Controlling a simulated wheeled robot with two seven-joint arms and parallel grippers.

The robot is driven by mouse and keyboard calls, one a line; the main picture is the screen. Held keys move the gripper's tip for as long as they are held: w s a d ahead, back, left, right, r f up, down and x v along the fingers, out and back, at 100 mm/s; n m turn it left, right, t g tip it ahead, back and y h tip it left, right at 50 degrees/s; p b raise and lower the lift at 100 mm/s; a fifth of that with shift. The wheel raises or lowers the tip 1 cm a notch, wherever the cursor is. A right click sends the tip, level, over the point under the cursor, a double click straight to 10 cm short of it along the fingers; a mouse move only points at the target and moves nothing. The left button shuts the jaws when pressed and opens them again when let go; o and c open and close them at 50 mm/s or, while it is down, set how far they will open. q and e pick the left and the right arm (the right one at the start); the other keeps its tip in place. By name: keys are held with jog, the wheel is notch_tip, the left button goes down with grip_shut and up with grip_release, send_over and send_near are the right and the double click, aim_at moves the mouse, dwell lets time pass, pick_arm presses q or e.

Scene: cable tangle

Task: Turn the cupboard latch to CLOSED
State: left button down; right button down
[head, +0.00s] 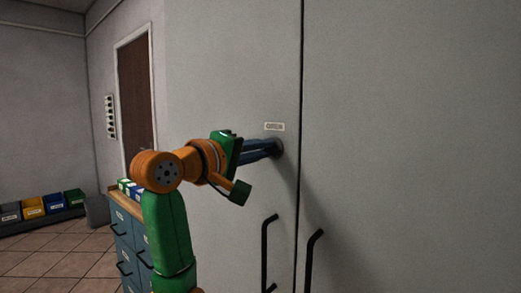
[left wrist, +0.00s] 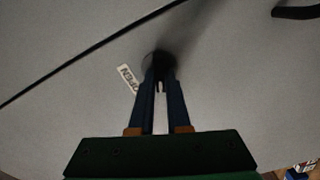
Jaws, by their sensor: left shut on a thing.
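The cupboard (head: 400,120) has two pale grey doors with a dark vertical gap between them. The round grey latch (head: 279,147) sits on the left door near the gap. A small label (head: 274,127) is above it; in the left wrist view the label (left wrist: 128,79) seems to read OPEN. My left gripper (head: 272,148) reaches the latch from the left, its blue fingers shut on it. In the left wrist view the fingers (left wrist: 159,82) meet at the dark latch (left wrist: 158,62), which they partly hide. My right gripper is not in view.
Two black door handles (head: 266,250) (head: 312,258) stand below the latch, either side of the gap. A blue drawer cabinet (head: 125,245) stands left, behind my arm. Coloured bins (head: 33,208) line the far-left wall. Tiled floor (head: 65,262) there is clear.

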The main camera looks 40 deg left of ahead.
pick_arm(q)
jog(key=shift+n, duration=1.9)
jog(key=c, duration=1.1)
grip_release()
jog(key=shift+o, duration=1.1)
jog(key=shift+w+f, duration=0.1)
jog(key=shift+w, duration=0.05)
jog(key=s+b, duration=0.2)
jog(key=s, duration=0.5)
jog(key=shift+a+b, duration=0.2)
jog(key=shift+b, duration=0.2)
